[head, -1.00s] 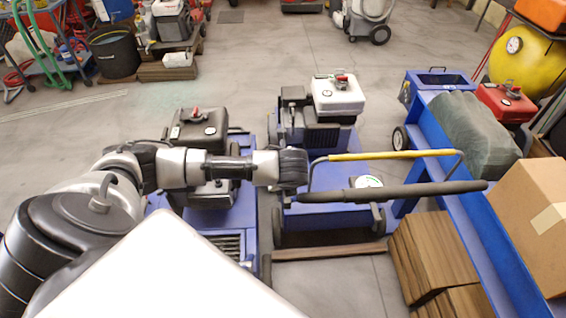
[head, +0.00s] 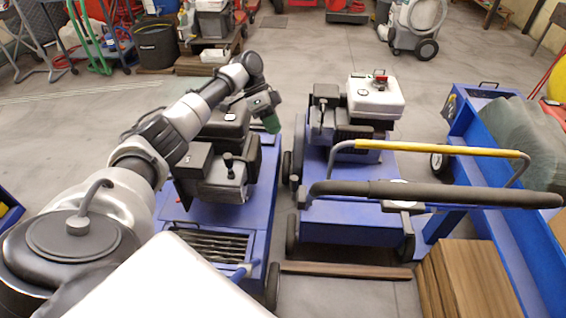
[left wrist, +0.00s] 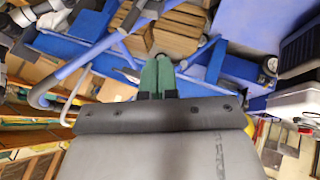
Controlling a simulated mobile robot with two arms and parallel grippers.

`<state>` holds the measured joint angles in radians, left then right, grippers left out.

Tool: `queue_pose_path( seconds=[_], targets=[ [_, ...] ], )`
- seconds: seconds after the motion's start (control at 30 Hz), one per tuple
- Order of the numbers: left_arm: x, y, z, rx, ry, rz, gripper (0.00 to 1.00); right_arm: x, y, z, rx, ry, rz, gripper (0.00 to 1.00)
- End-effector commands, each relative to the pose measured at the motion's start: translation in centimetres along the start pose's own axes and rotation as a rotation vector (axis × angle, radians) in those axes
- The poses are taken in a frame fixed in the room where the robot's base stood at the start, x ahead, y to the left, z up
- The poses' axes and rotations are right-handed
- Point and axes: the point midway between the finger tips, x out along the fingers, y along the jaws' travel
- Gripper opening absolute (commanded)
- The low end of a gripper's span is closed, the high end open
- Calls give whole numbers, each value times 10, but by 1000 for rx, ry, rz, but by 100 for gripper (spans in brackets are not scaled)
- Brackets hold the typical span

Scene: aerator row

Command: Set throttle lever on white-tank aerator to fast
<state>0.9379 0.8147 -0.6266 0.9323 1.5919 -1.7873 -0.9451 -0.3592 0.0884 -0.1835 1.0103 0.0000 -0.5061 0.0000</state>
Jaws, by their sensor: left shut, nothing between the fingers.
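The white-tank aerator (head: 350,190) is a blue machine right of centre in the head view. Its white tank (head: 375,97) has a red cap on top. A small dark lever (head: 322,112) stands on the black engine part left of the tank; its setting is too small to read. My left gripper (head: 270,123) is shut and empty, its green fingers pointing down beside the black-tank aerator, left of and apart from the lever. The left wrist view shows its green fingers together (left wrist: 157,76); a white tank is at its right edge (left wrist: 298,100). My right gripper is out of view.
The black-tank aerator (head: 215,215) stands close on the left, with its own dark knobbed lever (head: 228,165). A yellow-and-black handle (head: 435,150) spans the front of the white-tank aerator.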

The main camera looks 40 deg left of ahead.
Motion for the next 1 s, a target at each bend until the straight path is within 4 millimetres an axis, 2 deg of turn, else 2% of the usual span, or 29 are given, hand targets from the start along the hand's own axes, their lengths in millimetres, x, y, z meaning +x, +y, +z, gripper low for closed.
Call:
queue_pose_path(
  seconds=[0.17,0.53,0.73,1.0],
  targets=[
    [22,1,0,-2,-1,4,0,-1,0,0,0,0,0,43],
    [102,1,0,0,-3,4,0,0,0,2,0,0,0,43],
    [110,24,1,1,-4,1,0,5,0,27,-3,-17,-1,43],
    [118,35,1,0,-1,1,0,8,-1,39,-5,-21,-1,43]
  ],
)
